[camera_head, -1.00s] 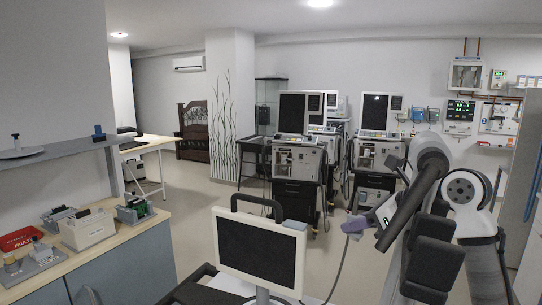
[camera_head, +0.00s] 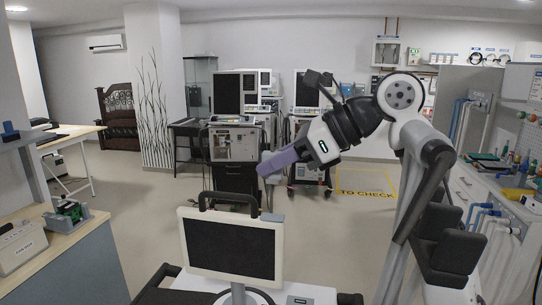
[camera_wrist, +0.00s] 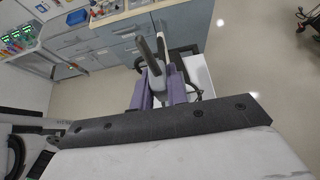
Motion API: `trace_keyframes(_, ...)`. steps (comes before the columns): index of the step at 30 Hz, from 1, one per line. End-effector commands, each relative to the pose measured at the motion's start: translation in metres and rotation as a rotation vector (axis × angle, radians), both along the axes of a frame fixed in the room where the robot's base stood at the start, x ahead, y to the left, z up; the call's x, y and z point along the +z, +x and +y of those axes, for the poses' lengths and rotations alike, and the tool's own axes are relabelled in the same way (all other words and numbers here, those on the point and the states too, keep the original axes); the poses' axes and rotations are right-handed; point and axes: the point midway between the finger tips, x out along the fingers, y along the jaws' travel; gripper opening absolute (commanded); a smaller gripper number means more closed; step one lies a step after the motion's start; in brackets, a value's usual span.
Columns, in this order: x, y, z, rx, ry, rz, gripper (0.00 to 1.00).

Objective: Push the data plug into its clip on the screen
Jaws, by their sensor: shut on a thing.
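The screen (camera_head: 230,247) has a pale frame and dark panel, with a dark handle along its top. A small blue-grey block (camera_head: 272,217) sits at its top right corner; it looks like the clip, but I cannot make out its slot. My gripper (camera_head: 264,172) has purple fingers and is above that corner, apart from it. In the wrist view the fingers (camera_wrist: 160,92) are shut on a grey piece (camera_wrist: 156,68), which looks like the data plug. In the head view the plug is a small grey shape (camera_head: 267,187) below the fingertips.
The screen stands on a cart with a white top (camera_head: 310,292). A wooden-topped bench (camera_head: 85,232) is at left. Ventilators (camera_head: 236,145) stand behind, across open floor. A tool counter (camera_head: 500,175) is at right.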

Motion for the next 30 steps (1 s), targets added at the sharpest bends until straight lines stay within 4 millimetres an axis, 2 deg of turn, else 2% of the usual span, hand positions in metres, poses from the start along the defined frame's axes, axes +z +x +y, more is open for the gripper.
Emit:
trace_keyframes(22,-0.053,0.000,0.000,-0.001,0.000,0.000,0.00)
trace_keyframes(30,-0.053,0.000,0.000,-0.001,0.000,-0.001,0.00)
